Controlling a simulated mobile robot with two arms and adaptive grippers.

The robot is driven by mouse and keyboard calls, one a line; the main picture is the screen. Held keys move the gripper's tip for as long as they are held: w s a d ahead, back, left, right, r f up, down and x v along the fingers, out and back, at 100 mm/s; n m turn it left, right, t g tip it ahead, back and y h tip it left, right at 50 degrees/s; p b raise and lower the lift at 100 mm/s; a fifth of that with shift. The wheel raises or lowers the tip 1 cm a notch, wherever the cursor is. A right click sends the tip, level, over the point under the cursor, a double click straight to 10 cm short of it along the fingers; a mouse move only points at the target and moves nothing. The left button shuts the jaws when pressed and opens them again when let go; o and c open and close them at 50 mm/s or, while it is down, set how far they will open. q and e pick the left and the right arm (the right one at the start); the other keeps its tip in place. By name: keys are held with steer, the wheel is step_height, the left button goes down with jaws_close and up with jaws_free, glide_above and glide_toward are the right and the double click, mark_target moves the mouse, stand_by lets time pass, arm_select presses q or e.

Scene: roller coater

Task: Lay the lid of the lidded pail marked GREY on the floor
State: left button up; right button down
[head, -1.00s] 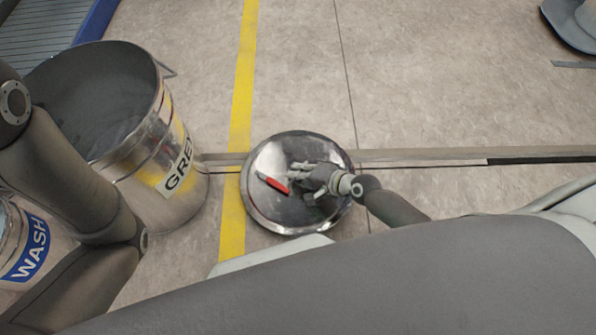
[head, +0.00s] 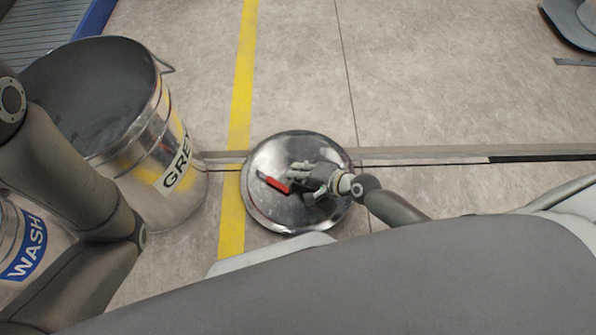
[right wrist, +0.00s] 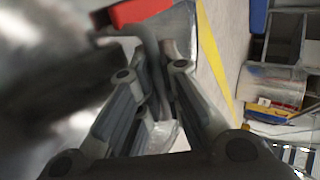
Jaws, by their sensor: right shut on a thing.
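The metal pail marked GREY (head: 150,190) stands open at the left in the head view, with dark grey contents. Its round shiny lid (head: 275,210) is to the right of the pail, low over the floor beside the yellow line; I cannot tell whether it touches the floor. The lid has a red handle grip (head: 273,184), which also shows in the right wrist view (right wrist: 140,12). My right gripper (head: 295,180) is over the lid, shut on its handle. The left gripper is not in view; only my left arm shows at the left.
A pail marked WASH (head: 28,248) stands at the lower left. A yellow floor line (head: 241,90) runs past the pail and lid. A strip (head: 430,154) crosses the floor behind the lid. The floor at the back and right is mostly clear. A dark blue-edged object (head: 575,25) is at the top right.

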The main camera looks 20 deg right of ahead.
steer(key=shift+w+f+b, duration=0.1)
steer(key=shift+f+b, duration=0.3)
steer(key=shift+f, duration=0.1)
steer(key=c, duration=1.5)
jaws_free()
steer(key=shift+f, duration=0.1)
steer(key=shift+s, duration=0.25)
steer(key=v, duration=1.2)
steer(key=shift+w, duration=0.2)
